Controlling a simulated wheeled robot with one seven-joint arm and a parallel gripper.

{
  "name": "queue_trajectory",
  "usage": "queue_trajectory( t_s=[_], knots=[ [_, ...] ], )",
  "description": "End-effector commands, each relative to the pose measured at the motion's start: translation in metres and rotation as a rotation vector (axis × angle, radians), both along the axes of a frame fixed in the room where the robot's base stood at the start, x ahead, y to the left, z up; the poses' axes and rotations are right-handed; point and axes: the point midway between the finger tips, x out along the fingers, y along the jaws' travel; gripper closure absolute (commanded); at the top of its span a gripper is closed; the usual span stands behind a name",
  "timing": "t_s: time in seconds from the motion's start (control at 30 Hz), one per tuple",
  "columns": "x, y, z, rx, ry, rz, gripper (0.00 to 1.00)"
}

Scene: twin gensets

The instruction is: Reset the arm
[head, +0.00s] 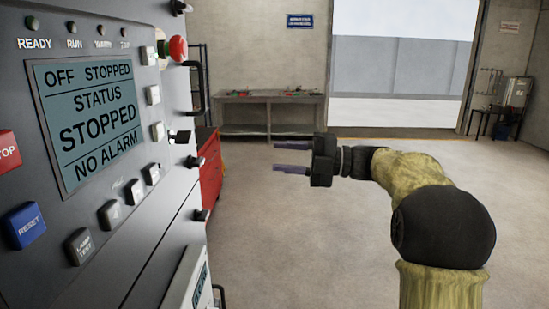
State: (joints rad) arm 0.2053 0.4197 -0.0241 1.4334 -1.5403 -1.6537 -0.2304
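My gripper (291,157) is in the middle of the head view, at the end of my arm, which reaches in from the right. Its two purple-grey fingers point left and stand apart, with nothing between them. It is clear of the control panel (120,205) on the left. The panel's screen (92,115) reads "OFF STOPPED", "STATUS STOPPED" and "NO ALARM". A blue RESET button (25,225) and a red stop button (7,152) are at the panel's left edge.
A red mushroom button (174,48) sticks out from the panel. A red cabinet (210,170) stands behind the panel. A workbench (268,100) is at the back wall, near a wide opening. The floor (300,240) around my gripper is clear.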

Motion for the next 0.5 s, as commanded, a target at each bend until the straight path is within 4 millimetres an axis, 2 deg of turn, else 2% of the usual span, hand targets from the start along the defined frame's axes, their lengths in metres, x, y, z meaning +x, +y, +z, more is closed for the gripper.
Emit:
queue_trajectory(
  t_s=[0.13,0.27,0.37,0.5],
  knots=[
    [0.024,0.003,0.004,0.104,0.091,-0.201,0.64],
    [0.049,-0.006,-0.003,0.210,0.225,-0.432,0.64],
    [0.062,-0.019,-0.018,0.282,0.350,-0.605,0.64],
    [0.067,-0.044,-0.055,0.364,0.557,-0.848,0.64]
  ],
)
